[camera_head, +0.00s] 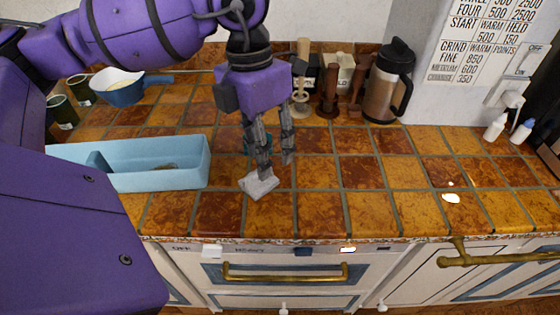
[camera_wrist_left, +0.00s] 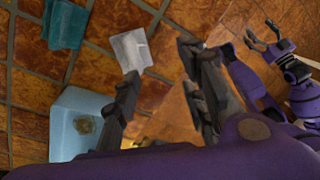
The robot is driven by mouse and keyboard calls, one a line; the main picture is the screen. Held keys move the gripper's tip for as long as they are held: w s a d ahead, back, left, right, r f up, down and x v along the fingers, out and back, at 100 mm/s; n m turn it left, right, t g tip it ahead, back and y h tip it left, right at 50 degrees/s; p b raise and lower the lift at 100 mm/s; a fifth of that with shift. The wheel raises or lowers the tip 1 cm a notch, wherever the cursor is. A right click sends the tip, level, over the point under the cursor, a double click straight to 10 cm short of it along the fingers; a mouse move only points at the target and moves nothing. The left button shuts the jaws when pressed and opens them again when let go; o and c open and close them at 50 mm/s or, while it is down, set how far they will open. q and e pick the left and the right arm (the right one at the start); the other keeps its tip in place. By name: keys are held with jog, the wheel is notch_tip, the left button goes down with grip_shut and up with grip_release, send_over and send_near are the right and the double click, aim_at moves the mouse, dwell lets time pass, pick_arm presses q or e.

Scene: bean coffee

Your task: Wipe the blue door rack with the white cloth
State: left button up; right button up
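The white cloth (camera_head: 259,186) lies on the tiled counter, and it also shows in the left wrist view (camera_wrist_left: 131,50). My left gripper (camera_head: 277,167) points down just above and behind the cloth, with its fingers apart. In the left wrist view its fingers (camera_wrist_left: 160,62) are spread with nothing held between them; one tip is close to the cloth, and I cannot tell whether they touch. The light blue door rack (camera_head: 160,179) lies on the counter left of the cloth, with a brown patch inside. My right gripper (camera_wrist_left: 264,34) appears open and empty in the left wrist view.
A teal item (camera_wrist_left: 66,24) is behind my left gripper. A coffee press (camera_head: 388,82) and wooden tools (camera_head: 329,92) stand along the back. A blue pan (camera_head: 124,90) and dark cups (camera_head: 62,112) are at back left. The counter right of the cloth is mostly clear.

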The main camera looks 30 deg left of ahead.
pick_arm(q)
jog(key=a, duration=0.1)
jog(key=w+a+y, duration=0.1)
jog(key=a+b, duration=0.1)
jog(key=shift+w+r+t+y, duration=0.15)
jog(key=shift+r+t+y, duration=0.15)
jog(key=shift+t, duration=0.1)
notch_tip(320, 180, down, 8)
jog(key=b, duration=0.5)
jog(key=shift+f, duration=0.3)
